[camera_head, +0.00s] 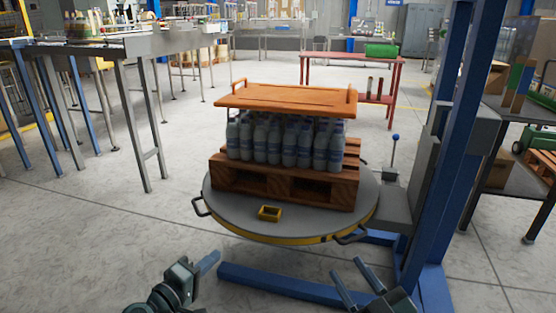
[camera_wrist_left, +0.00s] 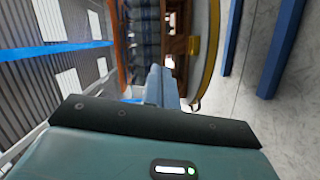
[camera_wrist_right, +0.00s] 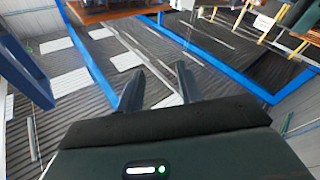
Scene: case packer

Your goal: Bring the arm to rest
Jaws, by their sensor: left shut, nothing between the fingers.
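My left gripper (camera_head: 210,261) is in the lower left of the head view, in front of the round turntable. Its fingers are together and empty, and they also show closed in the left wrist view (camera_wrist_left: 162,82). My right gripper (camera_head: 347,274) is at the bottom right of the head view, in front of the blue frame. Its two fingers stand apart with nothing between them, as the right wrist view (camera_wrist_right: 158,82) also shows. Neither gripper touches anything that I can see.
A round grey turntable (camera_head: 235,222) bears a wooden pallet (camera_head: 235,180), several bottles (camera_head: 285,143) and an orange tray (camera_head: 285,98) on top. A yellow block (camera_head: 269,213) lies on it. A blue mast (camera_head: 465,130) stands at right. Floor at lower left is clear.

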